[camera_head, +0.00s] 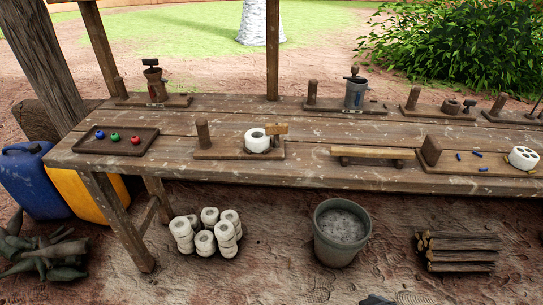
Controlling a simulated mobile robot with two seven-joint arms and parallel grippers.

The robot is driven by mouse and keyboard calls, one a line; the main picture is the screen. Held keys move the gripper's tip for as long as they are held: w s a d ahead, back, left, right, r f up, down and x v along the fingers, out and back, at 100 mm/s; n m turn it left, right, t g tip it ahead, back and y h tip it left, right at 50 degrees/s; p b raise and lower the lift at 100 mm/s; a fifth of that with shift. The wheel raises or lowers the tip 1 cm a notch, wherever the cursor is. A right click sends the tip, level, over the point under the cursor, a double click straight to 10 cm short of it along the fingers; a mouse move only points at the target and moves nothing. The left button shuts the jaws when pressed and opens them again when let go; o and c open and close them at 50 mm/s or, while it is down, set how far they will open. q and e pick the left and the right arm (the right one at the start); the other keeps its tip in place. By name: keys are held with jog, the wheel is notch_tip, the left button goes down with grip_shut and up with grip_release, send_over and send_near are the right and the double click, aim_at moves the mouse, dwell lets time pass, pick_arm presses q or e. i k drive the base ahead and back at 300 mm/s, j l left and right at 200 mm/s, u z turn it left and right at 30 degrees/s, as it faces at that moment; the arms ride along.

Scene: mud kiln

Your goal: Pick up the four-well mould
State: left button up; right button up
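A white round mould (524,157) with several dark wells in its top lies at the right end of the workbench, close to the picture's right edge. It rests flat, wells up, on a wooden board (440,166) with an upright block at its left end. The wells are too small to count surely.
Small blue pegs (477,154) lie beside the mould. Left along the wooden bench (310,172) are a raised plank (372,153), a white ring (256,141) on a board, and a tray (88,149) with coloured balls. A bucket (342,232) and firewood (460,252) stand in front.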

aim_at(522, 158)
jog(key=z, duration=1.75)
jog(key=i+l+u, duration=0.1)
jog(key=u, duration=0.3)
jog(key=l+u, duration=0.1)
jog(key=u, duration=0.3)
jog(key=i+l+u, duration=0.1)
jog(key=u, duration=0.3)
jog(key=i+l+u, duration=0.1)
jog(key=l+u, duration=0.15)
jog(key=l, duration=0.2)
jog(key=l+u, duration=0.3)
jog(key=l, duration=0.2)
jog(key=l+u, duration=0.2)
jog(key=l, duration=1.65)
